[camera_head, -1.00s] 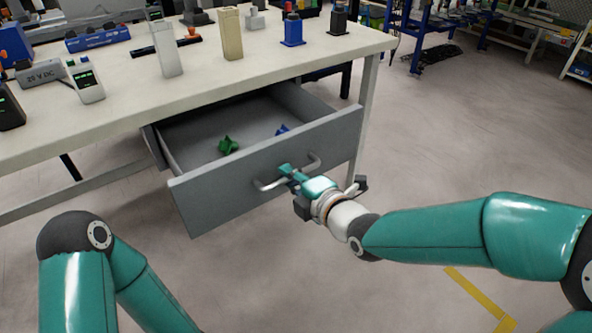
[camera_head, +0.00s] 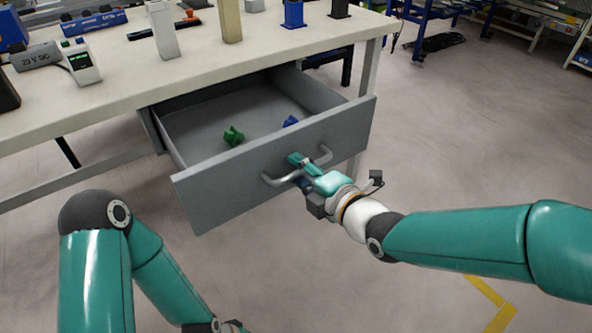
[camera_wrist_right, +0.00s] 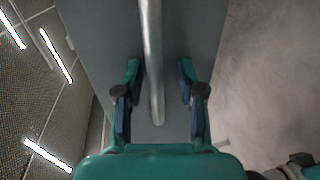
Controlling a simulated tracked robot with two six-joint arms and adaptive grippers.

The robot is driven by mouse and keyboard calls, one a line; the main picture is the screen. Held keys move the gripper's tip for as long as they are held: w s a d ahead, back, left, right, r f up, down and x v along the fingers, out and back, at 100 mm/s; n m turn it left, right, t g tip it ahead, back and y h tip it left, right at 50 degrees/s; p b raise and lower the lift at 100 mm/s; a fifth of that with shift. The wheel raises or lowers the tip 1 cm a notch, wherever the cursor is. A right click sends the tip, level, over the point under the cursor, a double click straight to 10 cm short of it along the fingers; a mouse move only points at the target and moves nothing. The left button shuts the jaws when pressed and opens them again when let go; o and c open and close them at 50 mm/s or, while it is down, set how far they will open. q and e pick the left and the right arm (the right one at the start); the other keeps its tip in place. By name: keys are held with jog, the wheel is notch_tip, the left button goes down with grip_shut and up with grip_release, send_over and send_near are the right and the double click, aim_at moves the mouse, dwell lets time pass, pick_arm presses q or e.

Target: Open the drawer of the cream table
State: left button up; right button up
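The cream table (camera_head: 190,80) fills the upper left of the head view. Its grey drawer (camera_head: 225,188) stands well out from under the tabletop, with the inside showing. A curved metal handle (camera_head: 278,181) is on the drawer front; its bar (camera_wrist_right: 151,60) runs up the middle of the right wrist view. My right gripper (camera_head: 298,165) is at the handle. In the wrist view its two fingers (camera_wrist_right: 160,92) stand apart on either side of the bar, with gaps showing. My left arm is folded at the lower left; its gripper is out of the frame.
A green piece (camera_head: 233,136) and a blue piece (camera_head: 290,121) lie in the drawer. Several blocks and devices stand on the tabletop, among them a tan block (camera_head: 229,20) and a blue bottle-like one (camera_head: 293,14). The floor right of the drawer is clear.

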jog(key=shift+r, duration=0.1)
jog(key=v, duration=1.2)
